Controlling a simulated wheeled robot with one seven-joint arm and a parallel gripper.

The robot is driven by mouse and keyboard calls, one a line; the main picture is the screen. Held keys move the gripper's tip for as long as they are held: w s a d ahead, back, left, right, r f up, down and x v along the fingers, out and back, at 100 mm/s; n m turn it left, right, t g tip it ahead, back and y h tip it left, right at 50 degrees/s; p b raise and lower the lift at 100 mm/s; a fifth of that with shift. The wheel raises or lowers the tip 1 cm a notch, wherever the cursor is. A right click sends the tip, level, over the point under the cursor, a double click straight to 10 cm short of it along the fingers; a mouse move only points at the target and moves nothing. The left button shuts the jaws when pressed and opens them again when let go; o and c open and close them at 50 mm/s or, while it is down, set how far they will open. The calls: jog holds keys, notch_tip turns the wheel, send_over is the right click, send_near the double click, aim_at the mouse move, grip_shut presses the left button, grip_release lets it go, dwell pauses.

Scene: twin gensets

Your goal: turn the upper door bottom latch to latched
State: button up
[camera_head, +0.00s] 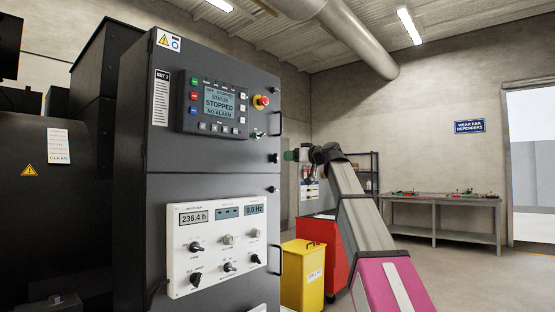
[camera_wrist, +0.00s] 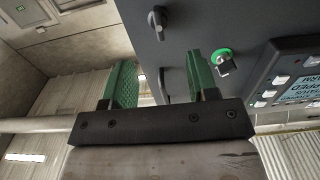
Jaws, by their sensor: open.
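The upper door bottom latch is a small dark knob (camera_head: 274,158) near the lower right corner of the upper cabinet door. In the wrist view this knob (camera_wrist: 157,20) shows near the top, with its grip roughly along the picture's vertical. I cannot tell from this whether it is latched. My gripper (camera_head: 290,155) is to the right of the knob in the head view. In the wrist view my gripper (camera_wrist: 160,60) has its two green fingers wide apart with nothing held between them. The knob lies beyond the fingertips, apart from them.
A green-ringed key switch (camera_wrist: 222,60) sits close to the right finger. A control display (camera_head: 217,105) and a red stop button (camera_head: 261,101) are on the same door. The lower door has a white panel (camera_head: 222,240). A yellow bin (camera_head: 302,275) stands beside the cabinet.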

aim_at(271, 156)
jog(key=x, duration=0.8)
jog(key=shift+w, duration=0.15)
jog(key=shift+a, duration=0.1)
jog(key=shift+c, duration=0.4)
jog(key=c, duration=0.8)
